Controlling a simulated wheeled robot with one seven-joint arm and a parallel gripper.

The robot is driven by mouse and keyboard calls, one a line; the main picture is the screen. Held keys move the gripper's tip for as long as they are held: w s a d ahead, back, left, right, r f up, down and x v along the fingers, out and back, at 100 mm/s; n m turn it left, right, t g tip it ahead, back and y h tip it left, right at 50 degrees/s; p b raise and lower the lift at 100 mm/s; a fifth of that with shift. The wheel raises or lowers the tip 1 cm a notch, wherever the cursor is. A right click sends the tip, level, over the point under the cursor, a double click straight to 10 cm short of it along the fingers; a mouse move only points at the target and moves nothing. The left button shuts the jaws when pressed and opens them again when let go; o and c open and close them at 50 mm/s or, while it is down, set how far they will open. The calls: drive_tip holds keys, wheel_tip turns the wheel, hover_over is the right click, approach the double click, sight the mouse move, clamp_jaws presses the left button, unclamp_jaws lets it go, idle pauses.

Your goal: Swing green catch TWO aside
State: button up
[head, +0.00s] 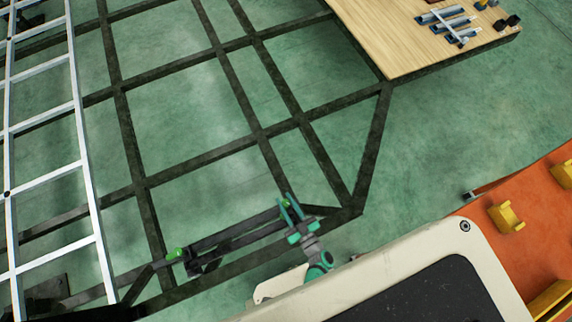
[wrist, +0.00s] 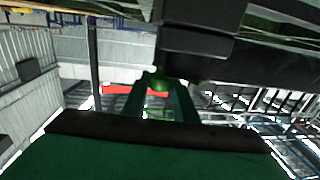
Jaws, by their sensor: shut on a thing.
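My gripper (head: 290,203) is at the right end of a dark bar assembly on the chassis frame. It is shut on a small bright green catch (head: 285,204), partly hidden by the fingers. In the wrist view the two teal fingers (wrist: 161,97) stand on either side of the green catch (wrist: 160,83), just under a dark block. A second green catch (head: 175,254) sits at the left end of the same bar assembly, away from my gripper. No number shows on either catch, so I cannot tell which is TWO.
The dark chassis frame (head: 228,80) spreads over the green floor. A pale ladder (head: 86,165) lies at the left. A wooden board (head: 400,45) with tools is at the top right. An orange surface (head: 535,215) with yellow brackets is at the right.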

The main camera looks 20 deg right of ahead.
drive_tip(key=m+h, duration=0.2)
drive_tip(key=h, duration=0.2)
drive_tip(key=m+g+h, duration=0.1)
drive_tip(key=m+h, duration=0.2)
drive_tip(key=h, duration=0.1)
drive_tip(key=shift+m+h, duration=0.3)
drive_tip(key=shift+m+g+h, duration=1.7)
drive_tip(key=shift+m+h, duration=0.4)
drive_tip(key=shift+h, duration=1)
drive_tip(key=o, duration=1)
drive_tip(key=shift+o, duration=0.2)
drive_tip(key=v, duration=1)
drive_tip(key=shift+s+a+r, duration=0.15)
drive_tip(key=shift+s+a, duration=0.1)
drive_tip(key=shift+a, duration=0.05)
